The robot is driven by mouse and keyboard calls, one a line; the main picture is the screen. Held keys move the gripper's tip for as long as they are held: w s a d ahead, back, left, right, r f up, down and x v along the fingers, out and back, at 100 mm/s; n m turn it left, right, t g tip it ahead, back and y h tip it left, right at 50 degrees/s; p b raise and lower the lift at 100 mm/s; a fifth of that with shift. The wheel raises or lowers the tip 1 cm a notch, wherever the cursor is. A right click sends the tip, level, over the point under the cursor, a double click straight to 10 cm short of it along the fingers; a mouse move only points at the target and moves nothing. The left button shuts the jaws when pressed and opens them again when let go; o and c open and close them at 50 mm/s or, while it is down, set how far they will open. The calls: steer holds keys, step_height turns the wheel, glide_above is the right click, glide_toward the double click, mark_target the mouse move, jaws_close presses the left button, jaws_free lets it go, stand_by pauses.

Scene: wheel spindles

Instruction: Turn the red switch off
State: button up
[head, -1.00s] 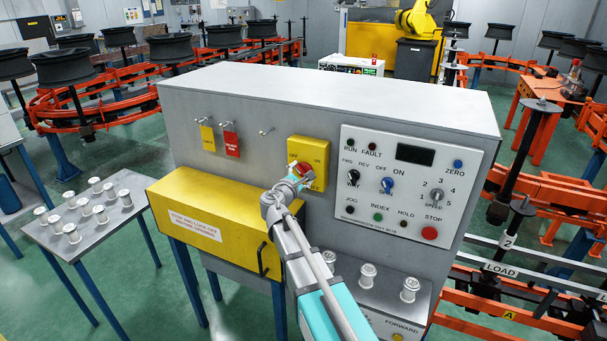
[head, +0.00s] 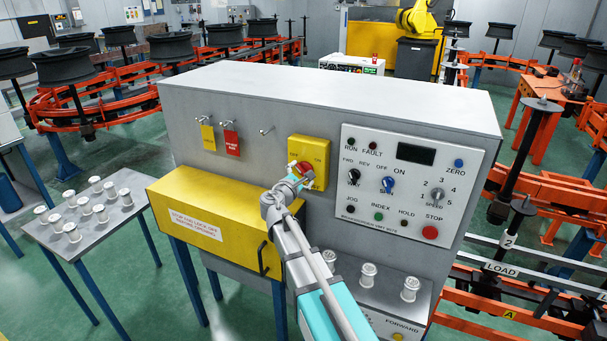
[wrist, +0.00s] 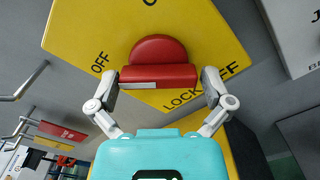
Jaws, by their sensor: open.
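The red switch (head: 300,167) is a rotary knob on a yellow plate (head: 320,180) on the grey cabinet's front. In the wrist view, its round red base and raised bar handle (wrist: 158,76) show clearly. A pale stripe runs along the bar's left part. "OFF" is printed up and left of the bar, and "LOCK OFF" is below and right. My gripper (wrist: 161,86) is open, with one fingertip near each end of the bar; I cannot tell whether they touch it. In the head view, my gripper (head: 296,180) partly covers the switch.
Right of the switch is a control panel (head: 410,190) with several knobs and buttons. Hooks with a yellow tag (head: 208,138) and a red tag (head: 231,143) are to its left. A yellow box (head: 215,222) projects from the cabinet below left. White spindles stand on a ledge (head: 388,290).

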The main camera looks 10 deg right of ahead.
steer(key=v, duration=1.2)
steer(key=shift+d, duration=0.1)
steer(key=s+d+f+m+g+y, duration=0.2)
steer(key=s+d+f+m+g, duration=0.75)
steer(key=f+m, duration=0.25)
steer(key=s+a+f+m+g+y, duration=0.2)
steer(key=s+f+m+g+y, duration=0.3)
steer(key=s+m+y, duration=0.3)
steer(key=shift+s+f+y, duration=0.3)
steer(key=shift+s+f, duration=0.45)
steer(key=shift+s, duration=0.25)
steer(key=shift+a, duration=0.1)
